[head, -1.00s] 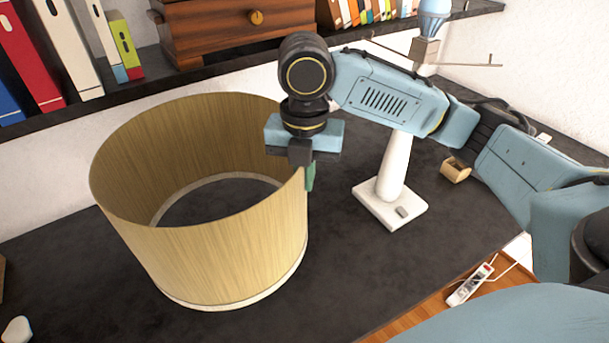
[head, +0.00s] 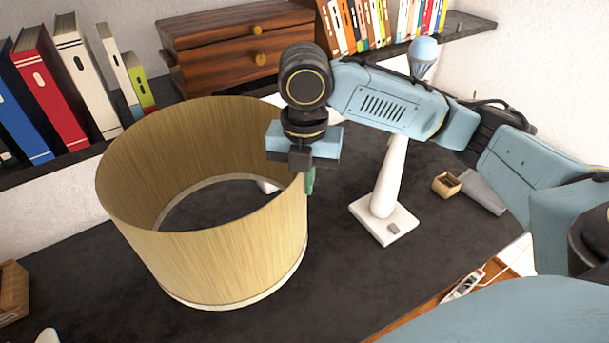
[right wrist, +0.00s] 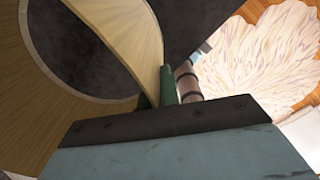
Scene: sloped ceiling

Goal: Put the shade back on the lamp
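The lampshade (head: 215,255) is a wide tan drum with a pale lower rim, roughly upright over the dark desk at the left. My right gripper (head: 309,178) is shut on its right wall near the top rim. In the right wrist view the shade's wall (right wrist: 125,35) runs between the green fingertips (right wrist: 160,88). The lamp (head: 388,185) stands right of the shade, with a white stem, square base and pale blue bulb (head: 424,50). My right forearm crosses in front of the lamp and hides its socket. My left gripper is out of view.
A shelf (head: 120,133) behind the desk holds books (head: 50,90) and a wooden drawer chest (head: 235,45). A small wooden box (head: 447,185) and a grey object (head: 484,190) lie right of the lamp. Another wooden box (head: 12,290) is at the desk's left edge.

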